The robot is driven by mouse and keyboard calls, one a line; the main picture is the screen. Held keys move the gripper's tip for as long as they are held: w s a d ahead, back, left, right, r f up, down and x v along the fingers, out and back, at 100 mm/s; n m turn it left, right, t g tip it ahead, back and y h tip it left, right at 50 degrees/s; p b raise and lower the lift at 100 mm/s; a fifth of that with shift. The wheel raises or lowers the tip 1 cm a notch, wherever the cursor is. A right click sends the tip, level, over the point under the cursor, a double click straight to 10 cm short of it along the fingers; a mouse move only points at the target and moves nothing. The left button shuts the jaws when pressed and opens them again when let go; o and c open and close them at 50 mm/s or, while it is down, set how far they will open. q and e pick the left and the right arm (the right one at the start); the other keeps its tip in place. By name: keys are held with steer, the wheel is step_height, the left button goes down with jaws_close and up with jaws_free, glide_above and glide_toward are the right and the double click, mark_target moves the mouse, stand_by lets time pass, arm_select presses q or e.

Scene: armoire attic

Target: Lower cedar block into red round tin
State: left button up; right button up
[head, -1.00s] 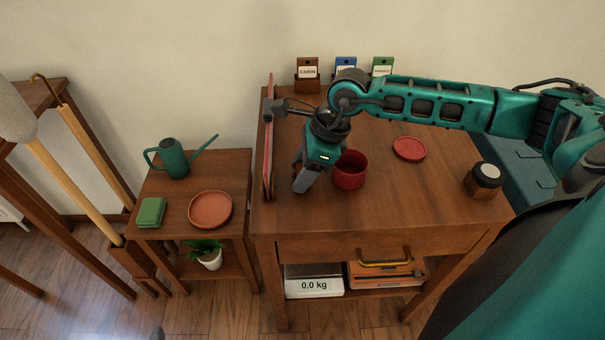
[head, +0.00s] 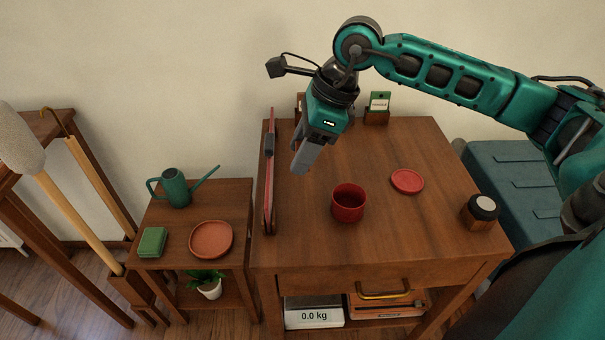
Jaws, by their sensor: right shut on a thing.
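The red round tin (head: 349,208) stands upright and open on the wooden cabinet top; its inside is only partly visible. A flat red round lid (head: 407,181) lies to its right. My right gripper (head: 302,165) is above the cabinet top, to the left of and behind the tin in the picture, apart from it, with its fingers pointing down. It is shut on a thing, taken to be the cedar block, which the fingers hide. My left gripper is not in view.
A thin red-edged upright panel (head: 269,180) stands at the cabinet's left edge, close to my gripper. A dark-lidded jar (head: 481,210) stands at the right. Card holders (head: 377,116) line the back. A side table holds a watering can (head: 175,188) and terracotta saucer (head: 211,239).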

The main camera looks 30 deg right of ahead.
step_height(320, 180, up, 5)
steer(key=shift+f, duration=0.1)
steer(key=shift+r, duration=0.35)
steer(key=shift+s+d+r, duration=0.1)
steer(key=shift+s+d, duration=0.05)
steer(key=shift+d, duration=0.15)
arm_select(q)
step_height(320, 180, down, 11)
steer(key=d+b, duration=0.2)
steer(key=b, duration=1.3)
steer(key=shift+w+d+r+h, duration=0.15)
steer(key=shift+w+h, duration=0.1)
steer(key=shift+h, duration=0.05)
arm_select(e)
steer(key=s+d+f, duration=0.4)
steer(key=d+f, duration=0.4)
steer(key=f, duration=0.2)
steer(key=shift+s+d+f, duration=0.15)
steer(key=shift+d+f, duration=0.05)
steer(key=shift+f, duration=0.1)
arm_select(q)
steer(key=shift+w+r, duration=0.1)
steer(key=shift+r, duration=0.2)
arm_select(e)
steer(key=shift+a+r, duration=0.1)
